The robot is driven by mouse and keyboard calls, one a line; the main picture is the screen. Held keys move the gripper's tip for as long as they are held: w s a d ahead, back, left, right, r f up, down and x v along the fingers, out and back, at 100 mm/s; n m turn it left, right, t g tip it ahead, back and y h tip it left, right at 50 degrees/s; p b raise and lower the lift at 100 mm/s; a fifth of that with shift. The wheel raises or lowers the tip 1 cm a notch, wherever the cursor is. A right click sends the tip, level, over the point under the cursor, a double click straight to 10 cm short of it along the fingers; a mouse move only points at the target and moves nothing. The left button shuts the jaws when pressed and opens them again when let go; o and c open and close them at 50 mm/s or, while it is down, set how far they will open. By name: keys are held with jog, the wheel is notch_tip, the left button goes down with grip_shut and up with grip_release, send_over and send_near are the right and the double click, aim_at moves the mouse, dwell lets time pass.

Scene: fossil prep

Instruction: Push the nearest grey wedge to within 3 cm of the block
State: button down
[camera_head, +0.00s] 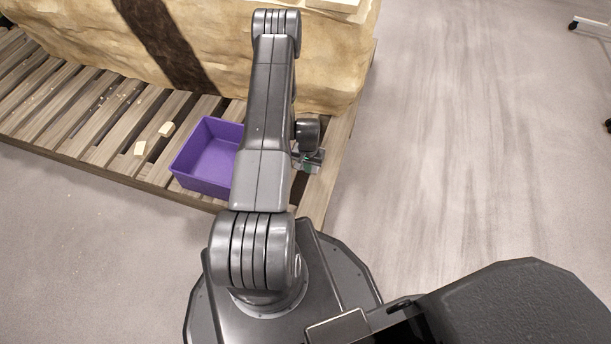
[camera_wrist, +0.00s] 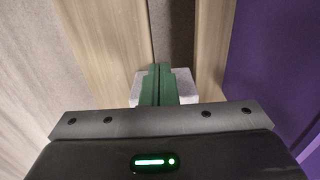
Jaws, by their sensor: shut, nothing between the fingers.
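My gripper (camera_wrist: 160,72) has its two green fingers closed together, pointing down at the slats in the wrist view. A light grey piece (camera_wrist: 187,86), seemingly a grey wedge, shows on both sides of the fingers, close to their tips; they hide its middle, and I cannot tell whether they touch it. In the head view my gripper (camera_head: 307,161) is low over the pallet, right of the purple bin, with its fingertips hidden. The large sandy block (camera_head: 335,85) with a dark band lies behind it on the pallet. No wedge shows clearly in the head view.
The purple bin (camera_head: 187,166) stands at the pallet's front edge, left of my arm; it also shows at the right in the wrist view (camera_wrist: 272,65). Two small beige pieces (camera_head: 140,148) lie farther left on the slatted pallet (camera_head: 95,150).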

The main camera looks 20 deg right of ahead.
jog(key=w+d+b, duration=0.1)
jog(key=w+d, duration=0.1)
jog(key=w+d+b, duration=0.2)
jog(key=w, duration=0.1)
jog(key=w+d+b, duration=0.2)
jog(key=shift+w+f, duration=0.15)
jog(key=shift+w, duration=0.4)
